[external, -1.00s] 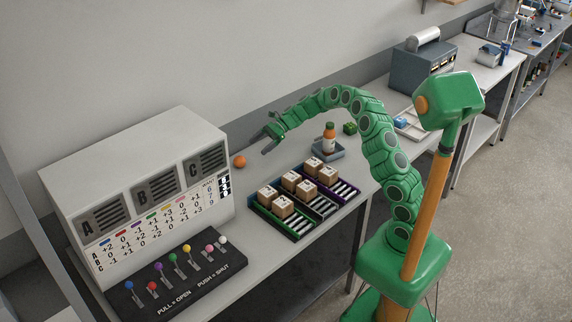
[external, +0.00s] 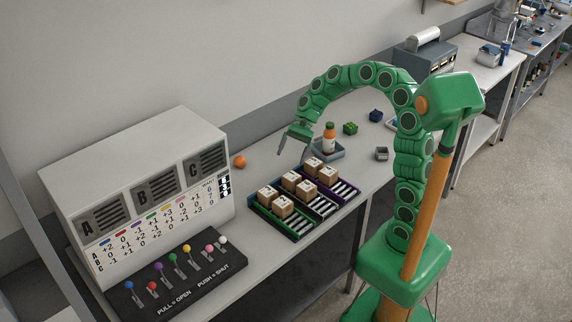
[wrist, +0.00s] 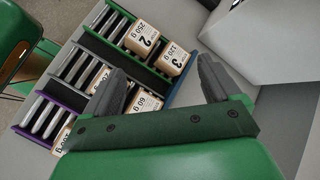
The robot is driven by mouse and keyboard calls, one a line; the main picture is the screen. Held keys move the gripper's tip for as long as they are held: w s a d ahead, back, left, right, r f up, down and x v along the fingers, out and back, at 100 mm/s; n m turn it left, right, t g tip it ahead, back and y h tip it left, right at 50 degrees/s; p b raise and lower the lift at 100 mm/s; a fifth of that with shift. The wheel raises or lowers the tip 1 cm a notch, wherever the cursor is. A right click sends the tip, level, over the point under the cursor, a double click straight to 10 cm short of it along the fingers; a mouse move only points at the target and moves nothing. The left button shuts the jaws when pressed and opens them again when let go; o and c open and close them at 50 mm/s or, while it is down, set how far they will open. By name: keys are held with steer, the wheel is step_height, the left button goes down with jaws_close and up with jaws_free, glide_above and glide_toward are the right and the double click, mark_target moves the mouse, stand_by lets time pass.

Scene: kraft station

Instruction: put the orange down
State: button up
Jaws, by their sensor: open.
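The orange (external: 239,161) rests on the table beside the right end of the big white cabinet, near the wall. My gripper (external: 292,146) is open and empty above the table, to the right of the orange and apart from it, fingers pointing down. In the wrist view the two grey fingers (wrist: 165,90) are spread, with nothing held between them. The orange does not show in the wrist view.
Several numbered boxes (external: 282,206) sit in the trays (external: 301,238) in front of my gripper. An orange-capped bottle (external: 329,138) stands in a grey tray to the right. The white cabinet (external: 130,150) and lever panel (external: 180,275) fill the left.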

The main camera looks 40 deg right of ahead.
steer(key=s+d+n+h, duration=0.2)
steer(key=s+d, duration=0.3)
steer(key=s, duration=0.5)
steer(key=s+d+f+n+h, duration=0.1)
steer(key=s+d+n+h, duration=0.2)
steer(key=s, duration=0.7)
steer(key=s+d+n+h, duration=0.3)
steer(key=s+d, duration=0.5)
steer(key=s, duration=0.2)
steer(key=shift+s+f+h, duration=0.3)
